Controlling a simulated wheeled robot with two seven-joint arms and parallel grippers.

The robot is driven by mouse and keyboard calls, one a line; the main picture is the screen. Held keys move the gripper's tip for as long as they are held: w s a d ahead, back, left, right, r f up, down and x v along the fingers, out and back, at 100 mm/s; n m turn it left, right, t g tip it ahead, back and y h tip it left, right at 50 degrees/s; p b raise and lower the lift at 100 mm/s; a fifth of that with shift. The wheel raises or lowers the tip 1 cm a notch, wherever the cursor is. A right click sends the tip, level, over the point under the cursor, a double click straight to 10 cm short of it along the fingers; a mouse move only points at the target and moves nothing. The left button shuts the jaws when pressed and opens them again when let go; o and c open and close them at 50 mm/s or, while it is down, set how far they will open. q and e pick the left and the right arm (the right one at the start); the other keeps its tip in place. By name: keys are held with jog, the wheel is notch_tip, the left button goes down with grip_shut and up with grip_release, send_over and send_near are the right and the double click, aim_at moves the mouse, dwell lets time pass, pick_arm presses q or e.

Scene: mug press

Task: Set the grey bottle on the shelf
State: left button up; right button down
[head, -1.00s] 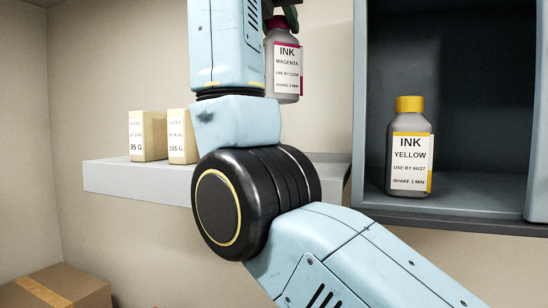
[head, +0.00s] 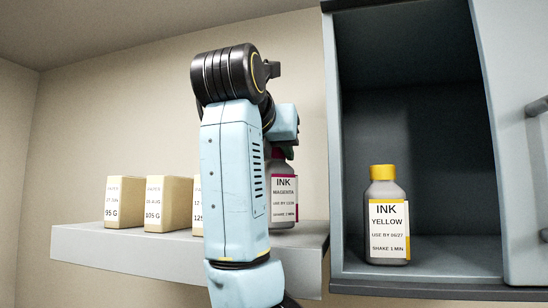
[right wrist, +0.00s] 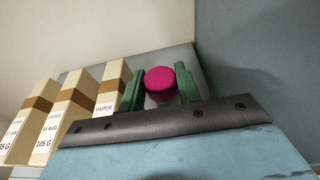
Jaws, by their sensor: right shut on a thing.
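The grey bottle (head: 284,203) has a white INK MAGENTA label and a magenta cap. In the head view it is upright at the right end of the pale shelf (head: 130,243), its base at the shelf's top; I cannot tell if it touches. My right arm hides its left side. In the right wrist view my right gripper (right wrist: 161,80) has green fingers on both sides of the magenta cap (right wrist: 160,77), shut on the bottle. My left gripper is not in view.
Several cream paper packets (head: 167,204) stand in a row on the shelf, left of the bottle. A grey cabinet (head: 333,170) is right of the shelf, with a yellow-capped INK YELLOW bottle (head: 388,222) inside. A cabinet door (head: 510,150) with handles shows at far right.

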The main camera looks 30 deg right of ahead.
jog(key=shift+f, duration=0.4)
jog(key=c, duration=1.5)
grip_release()
jog(key=shift+f, duration=0.2)
jog(key=o, duration=0.5)
